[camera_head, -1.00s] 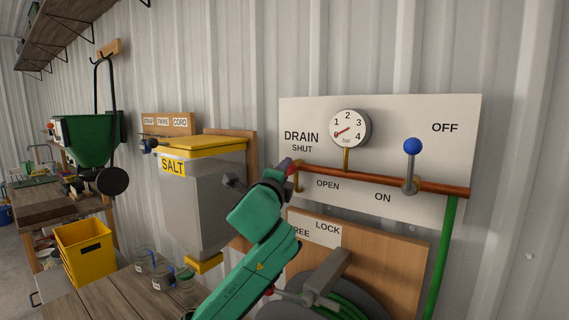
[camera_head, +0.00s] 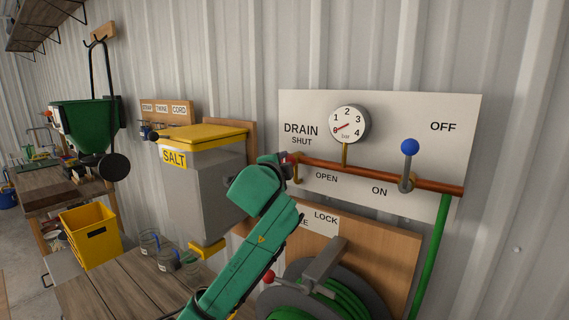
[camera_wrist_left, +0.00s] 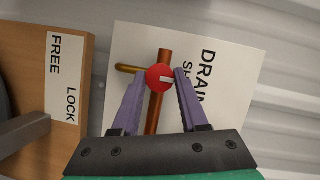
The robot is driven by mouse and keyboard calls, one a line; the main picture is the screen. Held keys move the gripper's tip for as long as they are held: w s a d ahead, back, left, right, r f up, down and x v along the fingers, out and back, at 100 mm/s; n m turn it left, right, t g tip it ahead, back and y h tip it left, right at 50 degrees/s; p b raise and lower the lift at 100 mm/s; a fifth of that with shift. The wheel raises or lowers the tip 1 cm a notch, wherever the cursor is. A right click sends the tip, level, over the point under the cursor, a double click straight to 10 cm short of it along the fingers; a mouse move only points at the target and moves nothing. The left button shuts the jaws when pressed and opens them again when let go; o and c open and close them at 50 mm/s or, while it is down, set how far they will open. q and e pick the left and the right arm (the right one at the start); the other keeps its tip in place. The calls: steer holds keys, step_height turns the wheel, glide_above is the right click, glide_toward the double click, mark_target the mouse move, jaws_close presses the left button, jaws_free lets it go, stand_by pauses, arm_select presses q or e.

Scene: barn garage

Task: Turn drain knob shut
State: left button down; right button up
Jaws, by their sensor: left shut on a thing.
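The red drain knob (camera_wrist_left: 159,78) sits on the copper pipe's left end, beside a brass spout (camera_wrist_left: 130,69). In the left wrist view its white mark points right, toward the SHUT lettering on the white board (camera_wrist_left: 222,75). My left gripper (camera_wrist_left: 160,75) has its purple fingers on both sides of the knob and is shut on it. In the head view the left gripper (camera_head: 286,159) is at the pipe's left end, below DRAIN SHUT, and its wrist mostly hides the knob. My right gripper is not in view.
A blue-knobbed lever (camera_head: 410,147) stands up from the copper pipe (camera_head: 370,176), right of a pressure gauge (camera_head: 350,124). A hose reel (camera_head: 370,300) is below. A grey salt bin (camera_head: 205,190) hangs left of my arm, over a wooden bench (camera_head: 125,285).

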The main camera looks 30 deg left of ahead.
arm_select(q)
steer(key=shift+f, duration=0.15)
steer(key=shift+c, duration=2.2)
jaws_free()
steer(key=shift+a, duration=0.1)
steer(key=b+v, duration=0.5)
steer(key=v, duration=0.9)
steer(key=shift+s+b, duration=0.3)
steer(key=shift+s, duration=0.05)
